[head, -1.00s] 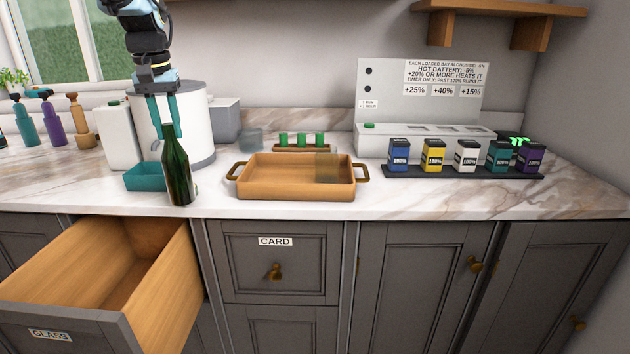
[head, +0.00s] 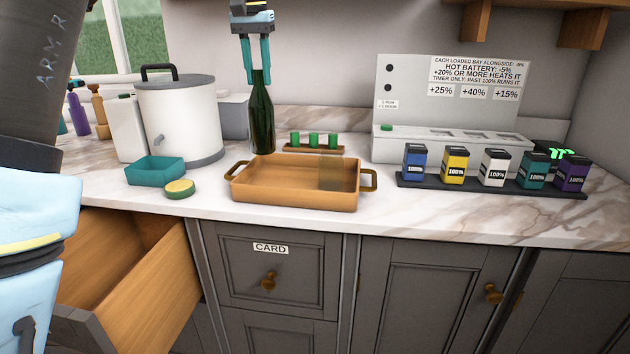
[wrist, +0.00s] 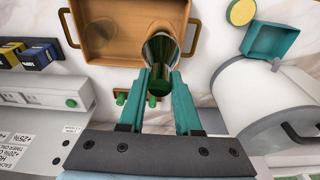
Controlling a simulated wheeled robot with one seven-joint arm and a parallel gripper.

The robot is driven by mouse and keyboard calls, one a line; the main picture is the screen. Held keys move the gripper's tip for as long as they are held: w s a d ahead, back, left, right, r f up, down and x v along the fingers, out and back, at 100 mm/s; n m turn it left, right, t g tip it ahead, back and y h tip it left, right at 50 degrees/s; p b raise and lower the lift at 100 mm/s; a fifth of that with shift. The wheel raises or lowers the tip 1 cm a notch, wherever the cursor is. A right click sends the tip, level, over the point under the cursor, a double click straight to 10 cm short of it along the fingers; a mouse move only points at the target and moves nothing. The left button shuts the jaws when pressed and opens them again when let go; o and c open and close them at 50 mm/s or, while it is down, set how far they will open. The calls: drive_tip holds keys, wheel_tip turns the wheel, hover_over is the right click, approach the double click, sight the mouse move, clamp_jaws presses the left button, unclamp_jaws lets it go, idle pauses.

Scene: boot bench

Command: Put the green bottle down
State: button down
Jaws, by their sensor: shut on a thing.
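The dark green bottle (head: 262,118) is upright, with its neck held between the teal fingers of my gripper (head: 254,75). My gripper is shut on it. In the head view the bottle's base overlaps the back left of the wooden tray (head: 290,200). The wrist view looks down along the bottle (wrist: 160,52), which covers part of the tray's rim (wrist: 75,20). My gripper also shows there (wrist: 160,85). I cannot tell for sure whether the base touches anything.
A teal bin (head: 155,171) and a round yellow-topped item (head: 180,189) lie left of the tray. Behind are a white pot (head: 178,115) and several green pegs (head: 314,140). Several batteries (head: 494,167) stand at the right. The left drawer (head: 165,285) is open. Counter between tray and batteries is clear.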

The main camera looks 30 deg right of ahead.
sight(262, 115)
drive_tip(key=shift+d+f, duration=0.1)
drive_tip(key=shift+f, duration=0.25)
wheel_tip(262, 115, down, 9)
drive_tip(key=shift+f+p, duration=0.1)
drive_tip(key=shift+p, duration=0.5)
drive_tip(key=c, duration=0.6)
unclamp_jaws()
drive_tip(key=r, duration=0.4)
drive_tip(key=s+r, duration=0.1)
drive_tip(key=r, duration=0.3)
drive_tip(key=a+r+b, duration=0.1)
drive_tip(key=r, duration=0.3)
drive_tip(key=shift+s, duration=0.25)
